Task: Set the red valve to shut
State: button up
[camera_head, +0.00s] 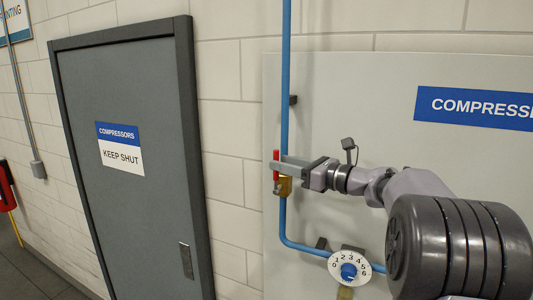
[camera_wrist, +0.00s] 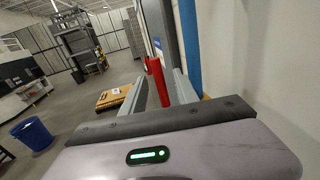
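The red valve handle (camera_head: 276,163) stands upright, roughly in line with the vertical blue pipe, on a brass valve body (camera_head: 285,187). My gripper (camera_head: 284,166) reaches in from the right at the handle's height, and its fingers partly hide the valve. In the wrist view the red handle (camera_wrist: 156,80) lies between the two grey fingers of my gripper (camera_wrist: 160,86). The fingers stand apart, with the handle close to both. A narrow gap seems to show on each side, and I cannot tell whether either finger touches it.
The blue pipe (camera_head: 286,95) runs down the grey panel (camera_head: 375,75) and bends right below the valve. A numbered white dial (camera_head: 341,258) sits on the lower run. A grey door (camera_head: 130,200) marked KEEP SHUT is to the left. A blue bin (camera_wrist: 34,133) stands on the floor.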

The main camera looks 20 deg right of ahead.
jog(key=p+x, duration=0.1)
jog(key=x, duration=0.4)
jog(key=shift+w+a, duration=0.3)
jog(key=shift+c, duration=0.5)
grip_shut()
dwell(0.5)
